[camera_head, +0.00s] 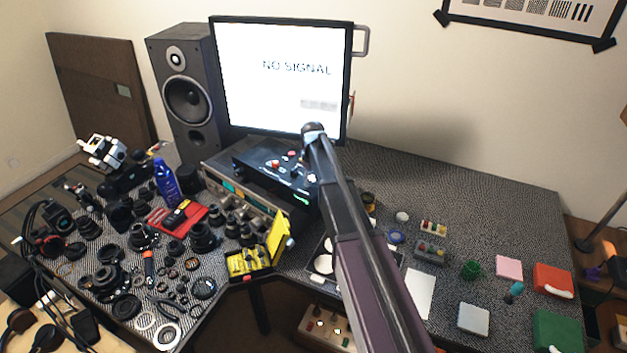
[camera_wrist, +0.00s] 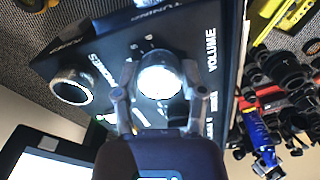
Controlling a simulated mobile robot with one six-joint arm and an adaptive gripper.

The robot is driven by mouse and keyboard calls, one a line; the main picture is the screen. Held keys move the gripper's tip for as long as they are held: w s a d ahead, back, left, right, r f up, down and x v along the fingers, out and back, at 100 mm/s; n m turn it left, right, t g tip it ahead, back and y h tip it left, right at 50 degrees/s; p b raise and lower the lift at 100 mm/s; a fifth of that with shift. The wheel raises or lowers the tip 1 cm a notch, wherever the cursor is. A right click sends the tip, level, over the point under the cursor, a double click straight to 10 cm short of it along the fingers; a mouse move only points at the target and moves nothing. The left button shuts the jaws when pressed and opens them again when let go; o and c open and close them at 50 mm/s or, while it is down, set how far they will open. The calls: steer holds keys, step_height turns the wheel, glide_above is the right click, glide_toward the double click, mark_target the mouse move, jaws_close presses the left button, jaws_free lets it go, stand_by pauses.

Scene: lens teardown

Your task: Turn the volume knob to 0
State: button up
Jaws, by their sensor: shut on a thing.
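The volume knob (camera_wrist: 158,80) is a round silver-topped knob on a black panel, with the word VOLUME printed beside it in the wrist view. My gripper (camera_wrist: 158,88) has one finger on each side of the knob and is shut on it. The knob's pointer and its setting cannot be made out. In the head view, the black box (camera_head: 262,158) with the knobs sits on top of another unit in front of the monitor. My arm hides part of the box and the knob there.
A second silver-rimmed knob (camera_wrist: 72,85) is left of my gripper in the wrist view. A monitor (camera_head: 280,75) reading NO SIGNAL stands behind the box, a speaker (camera_head: 188,95) to its left. A yellow case (camera_head: 250,262) lies in front. Lens parts crowd the left desk.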

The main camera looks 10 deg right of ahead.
steer(key=n, duration=0.5)
steer(key=shift+s+n, duration=0.15)
steer(key=shift+n, duration=0.25)
steer(key=o, duration=1.2)
steer(key=shift+c, duration=0.2)
steer(key=shift+r, duration=0.1)
